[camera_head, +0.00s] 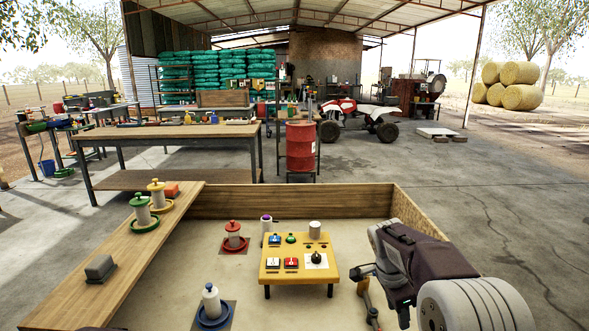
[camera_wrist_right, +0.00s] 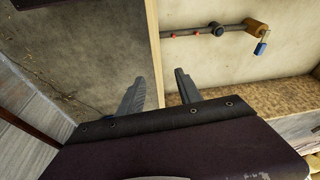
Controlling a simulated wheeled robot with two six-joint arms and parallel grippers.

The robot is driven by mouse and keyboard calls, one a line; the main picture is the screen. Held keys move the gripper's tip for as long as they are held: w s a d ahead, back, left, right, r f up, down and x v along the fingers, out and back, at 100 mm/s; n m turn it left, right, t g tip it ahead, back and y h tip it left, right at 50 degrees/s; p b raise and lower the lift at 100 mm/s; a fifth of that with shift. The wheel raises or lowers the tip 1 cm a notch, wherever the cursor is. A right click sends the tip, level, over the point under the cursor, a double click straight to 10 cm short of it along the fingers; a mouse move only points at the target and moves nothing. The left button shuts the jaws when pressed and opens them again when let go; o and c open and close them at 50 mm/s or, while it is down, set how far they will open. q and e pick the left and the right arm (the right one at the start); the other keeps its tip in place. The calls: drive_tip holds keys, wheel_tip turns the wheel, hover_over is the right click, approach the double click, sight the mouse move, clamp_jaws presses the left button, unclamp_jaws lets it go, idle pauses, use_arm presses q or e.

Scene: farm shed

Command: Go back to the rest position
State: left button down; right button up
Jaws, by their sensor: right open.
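My right gripper (camera_head: 361,273) is at the right of the head view, over the right part of the wooden-walled tray table. Its fingers point left, toward the yellow panel stand (camera_head: 288,252), and stay apart from it. In the right wrist view the two fingers of this gripper (camera_wrist_right: 160,88) are spread with nothing between them. Below them there I see the tray's wooden edge (camera_wrist_right: 153,50) with concrete floor beside it. The yellow stand carries several coloured buttons and a black knob (camera_head: 316,258). My left gripper is not in view.
A wooden shelf (camera_head: 130,262) on the left holds small feeders and a grey block (camera_head: 100,268). A red-topped feeder (camera_head: 233,236) and a white bottle on a blue dish (camera_head: 211,302) stand in the tray.

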drive_tip(key=s+a+f+n+y+b, duration=0.2)
drive_tip(key=s+a+f+n, duration=0.2)
drive_tip(key=s+f+n, duration=0.45)
drive_tip(key=s+a+f+n+y+b, duration=0.1)
drive_tip(key=s+a+f+n, duration=0.3)
drive_tip(key=s, duration=0.8)
use_arm(q)
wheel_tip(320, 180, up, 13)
drive_tip(key=p, duration=1.7)
use_arm(e)
wheel_tip(320, 180, up, 16)
drive_tip(key=w+n, duration=0.1)
drive_tip(key=n, duration=0.2)
drive_tip(key=shift+d, duration=0.25)
